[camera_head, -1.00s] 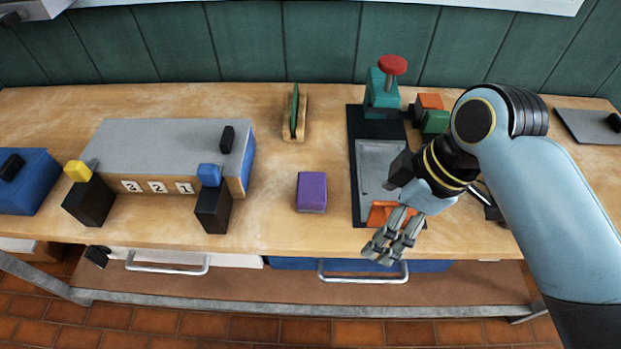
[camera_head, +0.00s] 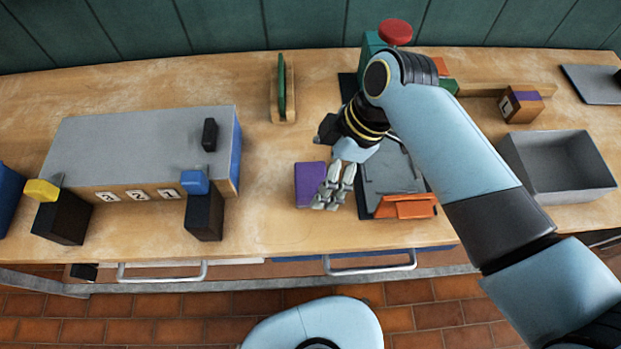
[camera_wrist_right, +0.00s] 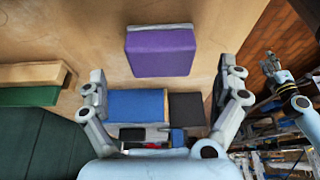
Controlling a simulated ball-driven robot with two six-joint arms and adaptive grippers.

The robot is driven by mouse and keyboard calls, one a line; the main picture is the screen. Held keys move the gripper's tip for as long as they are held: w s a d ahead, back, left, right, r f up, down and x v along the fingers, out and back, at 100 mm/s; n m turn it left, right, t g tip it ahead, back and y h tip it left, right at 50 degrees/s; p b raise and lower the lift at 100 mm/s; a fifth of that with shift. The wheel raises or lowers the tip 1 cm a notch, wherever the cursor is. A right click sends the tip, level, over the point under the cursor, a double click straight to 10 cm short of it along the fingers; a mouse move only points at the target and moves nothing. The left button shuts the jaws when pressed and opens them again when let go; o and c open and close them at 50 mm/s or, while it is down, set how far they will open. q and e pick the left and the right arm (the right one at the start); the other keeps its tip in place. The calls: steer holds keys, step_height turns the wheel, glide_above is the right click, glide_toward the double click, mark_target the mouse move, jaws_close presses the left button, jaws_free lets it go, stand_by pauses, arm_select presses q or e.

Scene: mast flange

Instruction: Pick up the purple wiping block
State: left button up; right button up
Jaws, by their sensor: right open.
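The purple wiping block (camera_head: 308,184) lies on the wooden worktop in the head view, between the grey-topped box and the dark board. In the right wrist view the purple block (camera_wrist_right: 160,52) shows ahead of the fingers. My right gripper (camera_head: 333,190) is open, just right of the block, its fingers overlapping the block's right edge in the picture. In the wrist view its fingers (camera_wrist_right: 163,74) stand wide apart with nothing between them; contact cannot be told. What seems my left gripper (camera_wrist_right: 271,64) shows small at the wrist view's right edge; its opening is unclear.
The grey-topped box (camera_head: 140,150) with black posts stands to the left. A green piece in a wooden holder (camera_head: 283,90) is behind the block. The board with an orange piece (camera_head: 405,206) is right of it. A grey bin (camera_head: 558,165) stands further right. Worktop left of the block is clear.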

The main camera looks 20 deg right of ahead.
mark_target(312, 180)
steer(key=x, duration=0.4)
steer(key=shift+a, duration=0.4)
steer(key=shift+f, duration=0.1)
steer(key=c, duration=0.3)
steer(key=shift+c, duration=1.3)
arm_select(q)
steer(key=shift+w+r, duration=0.3)
steer(key=shift+w, duration=0.5)
arm_select(e)
steer(key=c, duration=0.6)
